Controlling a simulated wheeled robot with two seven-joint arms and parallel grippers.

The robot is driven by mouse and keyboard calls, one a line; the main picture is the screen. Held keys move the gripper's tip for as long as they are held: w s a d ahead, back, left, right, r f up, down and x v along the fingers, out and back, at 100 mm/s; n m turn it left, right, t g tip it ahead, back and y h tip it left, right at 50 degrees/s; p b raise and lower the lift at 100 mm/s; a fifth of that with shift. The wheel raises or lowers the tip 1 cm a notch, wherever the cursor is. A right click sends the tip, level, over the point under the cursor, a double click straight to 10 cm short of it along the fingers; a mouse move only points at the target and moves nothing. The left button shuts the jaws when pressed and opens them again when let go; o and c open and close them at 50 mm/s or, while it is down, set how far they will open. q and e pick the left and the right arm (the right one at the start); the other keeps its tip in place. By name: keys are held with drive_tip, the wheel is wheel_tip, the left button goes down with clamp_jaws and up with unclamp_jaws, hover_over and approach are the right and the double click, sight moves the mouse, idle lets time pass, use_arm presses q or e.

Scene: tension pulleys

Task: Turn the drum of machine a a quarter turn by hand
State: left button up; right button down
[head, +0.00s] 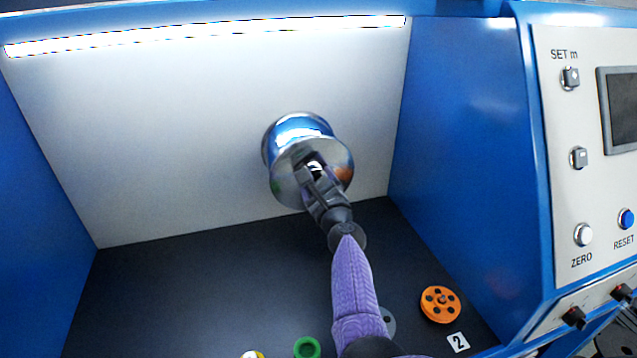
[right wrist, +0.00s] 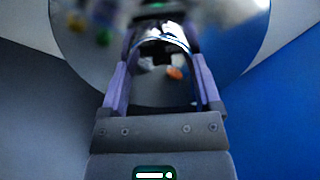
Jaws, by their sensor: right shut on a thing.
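The drum (head: 300,130) is a shiny chrome cylinder with a mirror-like round front face, mounted on the light back wall of the machine's blue housing. My right gripper (head: 312,172) reaches up to the middle of the drum's face and is shut on the drum's centre part, which it largely hides. In the right wrist view the drum (right wrist: 80,45) fills the top, and both fingers of my right gripper (right wrist: 162,45) close around a shiny metal piece at its centre. I cannot make out a machine letter. My left gripper is not in view.
An orange pulley (head: 440,304) lies on the dark floor near a label "2" (head: 458,341). A green ring (head: 307,347) and a grey disc (head: 388,321) lie near my right arm. The control panel (head: 585,190) stands at the right. The left floor is clear.

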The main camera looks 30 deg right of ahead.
drive_tip(key=shift+m, duration=0.6)
unclamp_jaws()
drive_tip(key=shift+s, duration=0.15)
drive_tip(key=p+v, duration=0.3)
drive_tip(key=v, duration=0.6)
drive_tip(key=shift+s+p, duration=0.3)
drive_tip(key=shift+a, duration=0.15)
